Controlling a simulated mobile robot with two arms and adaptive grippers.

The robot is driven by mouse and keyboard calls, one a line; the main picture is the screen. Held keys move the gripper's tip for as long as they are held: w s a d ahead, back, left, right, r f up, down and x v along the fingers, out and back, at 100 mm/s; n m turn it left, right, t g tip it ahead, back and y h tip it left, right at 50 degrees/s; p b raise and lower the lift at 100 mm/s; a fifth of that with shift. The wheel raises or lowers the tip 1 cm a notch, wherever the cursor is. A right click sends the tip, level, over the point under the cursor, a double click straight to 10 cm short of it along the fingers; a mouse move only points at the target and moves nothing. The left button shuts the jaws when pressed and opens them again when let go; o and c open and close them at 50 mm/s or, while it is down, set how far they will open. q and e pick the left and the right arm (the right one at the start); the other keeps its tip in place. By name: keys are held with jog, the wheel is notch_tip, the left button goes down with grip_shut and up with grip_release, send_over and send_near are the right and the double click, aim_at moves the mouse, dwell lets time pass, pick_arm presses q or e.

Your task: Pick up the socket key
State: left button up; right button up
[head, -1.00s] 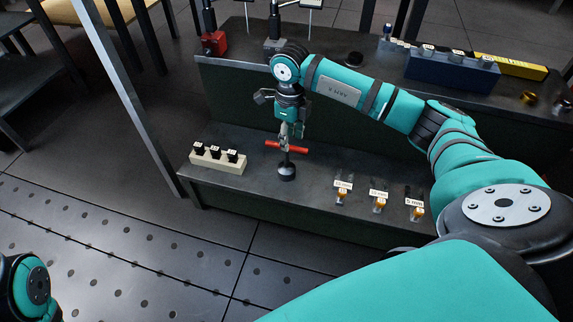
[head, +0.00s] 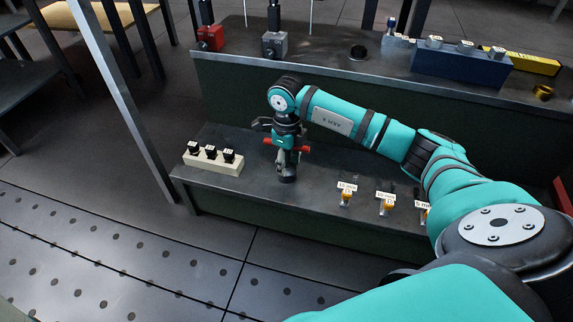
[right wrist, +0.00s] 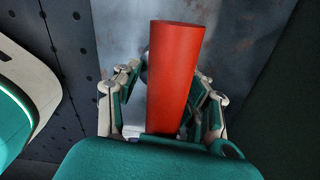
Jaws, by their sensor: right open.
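The socket key has a red cross handle (head: 270,141) and a dark round base (head: 287,178). It stands upright on the lower bench step, partly hidden by my right gripper (head: 283,162). In the right wrist view the red handle (right wrist: 175,75) fills the middle, running lengthwise between the open fingers of my right gripper (right wrist: 170,90). The fingers are on both sides of the handle. I cannot tell whether they touch it. My left gripper is not in view.
A cream block with several black sockets (head: 213,160) stands left of the key. Labelled orange-tipped bits (head: 346,195) lie to the right. The upper shelf (head: 330,68) behind holds a blue block (head: 462,70) and a red device (head: 210,38). A metal post (head: 125,100) rises at the left.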

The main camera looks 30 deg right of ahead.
grip_shut()
jog(key=shift+r, duration=0.2)
dwell(0.5)
